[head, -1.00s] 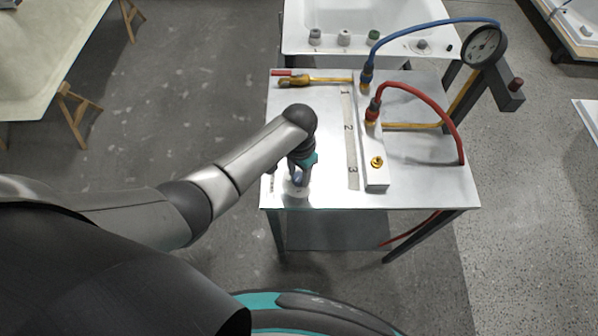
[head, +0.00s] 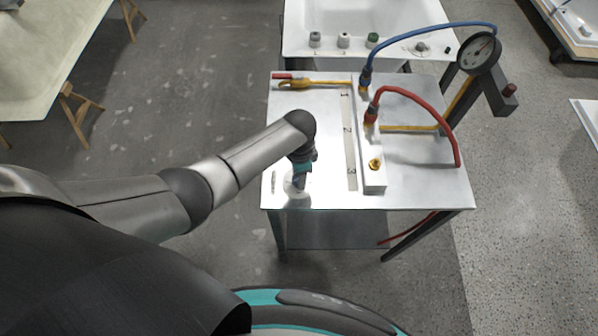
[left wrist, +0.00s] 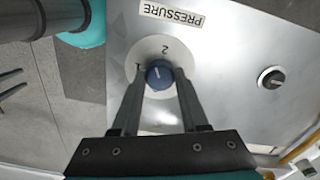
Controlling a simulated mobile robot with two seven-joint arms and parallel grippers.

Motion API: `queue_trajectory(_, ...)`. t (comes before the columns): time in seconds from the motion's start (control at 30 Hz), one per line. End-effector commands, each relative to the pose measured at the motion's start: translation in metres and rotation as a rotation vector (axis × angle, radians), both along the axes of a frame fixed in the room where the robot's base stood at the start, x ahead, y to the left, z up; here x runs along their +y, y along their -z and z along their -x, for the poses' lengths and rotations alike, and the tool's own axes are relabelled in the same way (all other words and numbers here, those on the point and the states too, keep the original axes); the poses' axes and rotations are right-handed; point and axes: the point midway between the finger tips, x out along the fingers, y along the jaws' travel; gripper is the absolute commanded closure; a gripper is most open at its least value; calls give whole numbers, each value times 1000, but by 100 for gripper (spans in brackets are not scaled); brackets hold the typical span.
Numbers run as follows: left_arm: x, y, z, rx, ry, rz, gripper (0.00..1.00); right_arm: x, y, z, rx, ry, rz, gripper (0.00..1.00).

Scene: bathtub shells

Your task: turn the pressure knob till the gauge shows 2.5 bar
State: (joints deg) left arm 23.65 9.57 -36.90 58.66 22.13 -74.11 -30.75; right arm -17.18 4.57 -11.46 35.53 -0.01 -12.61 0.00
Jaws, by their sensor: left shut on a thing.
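The pressure knob (left wrist: 158,73) is blue with a white pointer line. It sits on a pale round dial marked 1 and 2, beside a label (left wrist: 171,13) reading PRESSURE, upside down in the left wrist view. My left gripper (left wrist: 159,82) is shut on the knob, one finger on each side. In the head view my left gripper (head: 299,182) points down at the near left corner of the metal table (head: 420,181) and hides most of the knob. The round gauge (head: 478,53) hangs on a dark post at the far right; its reading is too small to tell.
A second, black knob (left wrist: 271,78) sits apart from the gripper. A white block (head: 373,150) carries a blue hose (head: 430,28) and a red hose (head: 433,105). A white tub (head: 310,18) stands behind.

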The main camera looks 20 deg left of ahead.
Motion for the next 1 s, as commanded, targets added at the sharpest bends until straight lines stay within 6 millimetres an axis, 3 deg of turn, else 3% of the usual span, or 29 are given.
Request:
queue_trajectory(0.5, 0, 0, 0, -1, 406, 0, 100, 0, -7, 0, 0, 0, 0, 50)
queue_trajectory(1.0, 0, 0, 0, 0, 528, 1, 100, 0, -8, 0, 0, 0, 0, 50)
